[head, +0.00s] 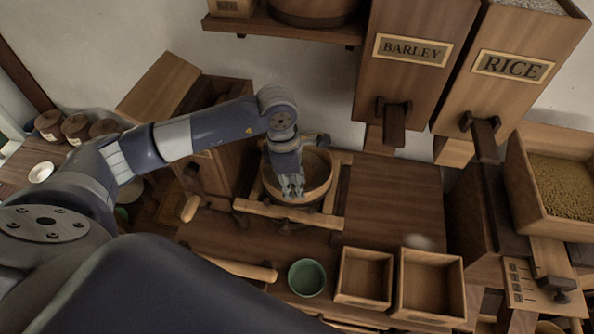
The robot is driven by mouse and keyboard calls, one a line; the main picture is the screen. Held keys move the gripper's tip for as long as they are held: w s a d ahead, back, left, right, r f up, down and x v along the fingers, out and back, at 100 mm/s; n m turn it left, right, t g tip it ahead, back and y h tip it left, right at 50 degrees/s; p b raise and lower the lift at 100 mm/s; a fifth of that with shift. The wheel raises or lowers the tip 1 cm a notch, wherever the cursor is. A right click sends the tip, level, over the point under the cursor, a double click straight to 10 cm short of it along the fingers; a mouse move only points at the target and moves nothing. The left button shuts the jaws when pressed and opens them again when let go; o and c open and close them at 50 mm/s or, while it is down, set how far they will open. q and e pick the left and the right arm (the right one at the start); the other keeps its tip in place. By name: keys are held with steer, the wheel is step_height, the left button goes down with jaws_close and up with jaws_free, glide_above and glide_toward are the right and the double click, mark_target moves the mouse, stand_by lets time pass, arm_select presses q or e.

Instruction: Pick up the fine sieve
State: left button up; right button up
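A round wooden-rimmed vessel (322,190), which looks like a sieve, sits in a wooden frame (285,216) at the middle of the head view. I cannot tell whether it is the fine one. My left gripper (292,188) points down over it, with its fingers within the outline of the rim. The gripper hides part of the inside, and I cannot tell whether it touches the rim or how far apart the fingers are. My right gripper is not in view.
Barley (397,75) and rice (486,85) hoppers stand behind on the right. A green bowl (307,277) and two empty wooden boxes (364,299) (428,312) are in front. A grain-filled bin (532,198) is at far right. The wooden top (393,205) right of the frame is clear.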

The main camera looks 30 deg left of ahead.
arm_select(q)
steer(key=f+p, duration=0.2)
steer(key=f, duration=0.3)
steer(key=shift+w+d+f+p, duration=0.15)
steer(key=shift+w+p, duration=0.1)
steer(key=shift+p, duration=0.15)
steer(key=shift+f, duration=0.25)
steer(key=c, duration=0.7)
jaws_close()
steer(key=shift+w, duration=0.1)
